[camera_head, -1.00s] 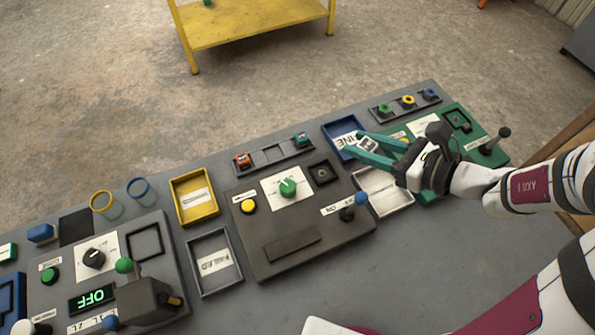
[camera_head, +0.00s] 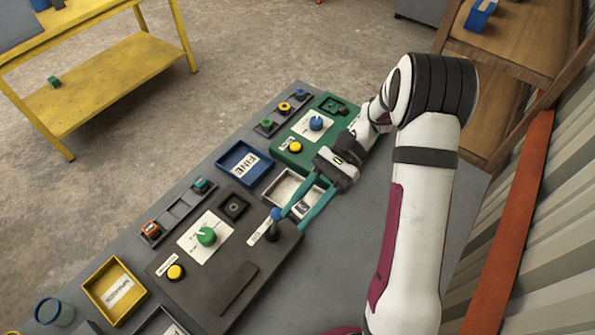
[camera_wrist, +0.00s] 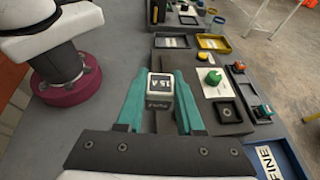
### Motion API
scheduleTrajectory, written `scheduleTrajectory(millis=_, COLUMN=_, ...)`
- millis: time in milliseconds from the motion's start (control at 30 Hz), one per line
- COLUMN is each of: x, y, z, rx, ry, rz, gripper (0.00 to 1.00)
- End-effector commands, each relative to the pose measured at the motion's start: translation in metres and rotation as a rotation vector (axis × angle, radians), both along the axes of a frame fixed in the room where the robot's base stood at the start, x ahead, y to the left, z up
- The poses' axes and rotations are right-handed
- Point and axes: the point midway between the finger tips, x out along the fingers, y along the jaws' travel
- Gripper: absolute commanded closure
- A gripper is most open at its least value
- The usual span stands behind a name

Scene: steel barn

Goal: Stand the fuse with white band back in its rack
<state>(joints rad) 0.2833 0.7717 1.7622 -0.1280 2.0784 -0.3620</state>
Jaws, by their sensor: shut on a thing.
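My gripper (camera_head: 299,218) is shut on a small dark block with a white-framed face reading "15 A", the fuse (camera_wrist: 160,88). In the wrist view the fuse sits between the two teal fingertips. In the head view the fingers are above the pale tray and the right end of the grey panel, close to a blue-knobbed lever; the height is hard to tell. The rack (camera_head: 176,211) is a dark strip behind the grey panel. It holds an orange fuse (camera_head: 151,230) and a teal fuse (camera_head: 201,185), with an empty stretch between them.
The grey panel (camera_head: 265,265) carries a green knob (camera_head: 206,236), a yellow button and the blue-knobbed lever (camera_head: 274,226). A blue tray (camera_head: 224,161) marked FINE and the pale tray (camera_head: 271,193) lie right of the rack. A yellow tray (camera_head: 97,299) lies left. A green panel (camera_head: 292,158) stands behind my gripper.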

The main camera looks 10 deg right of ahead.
Motion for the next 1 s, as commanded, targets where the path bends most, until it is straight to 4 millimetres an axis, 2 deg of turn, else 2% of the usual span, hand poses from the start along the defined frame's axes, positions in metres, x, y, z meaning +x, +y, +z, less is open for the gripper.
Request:
scheduleTrajectory(millis=100, x=-0.017, y=-0.006, z=-0.019, rx=0.0, ry=0.003, rz=0.279, gripper=1.0)
scheduleTrajectory(millis=233, x=-0.029, y=-0.021, z=-0.038, rx=0.0, ry=0.002, rz=0.596, gripper=1.0)
scheduleTrajectory(millis=367, x=-0.03, y=-0.039, z=-0.053, rx=0.0, ry=0.001, rz=0.935, gripper=1.0)
scheduleTrajectory(millis=467, x=-0.02, y=-0.053, z=-0.062, rx=0.0, ry=0.001, rz=1.225, gripper=1.0)
scheduleTrajectory(millis=600, x=0.016, y=-0.065, z=-0.068, rx=0.001, ry=-0.002, rz=1.684, gripper=1.0)
scheduleTrajectory(millis=733, x=0.056, y=-0.06, z=-0.067, rx=0.002, ry=-0.002, rz=2.034, gripper=1.0)
scheduleTrajectory(millis=867, x=0.093, y=-0.041, z=-0.064, rx=0.002, ry=-0.002, rz=2.336, gripper=1.0)
scheduleTrajectory(millis=1000, x=0.13, y=-0.006, z=-0.06, rx=0.002, ry=-0.002, rz=2.645, gripper=1.0)
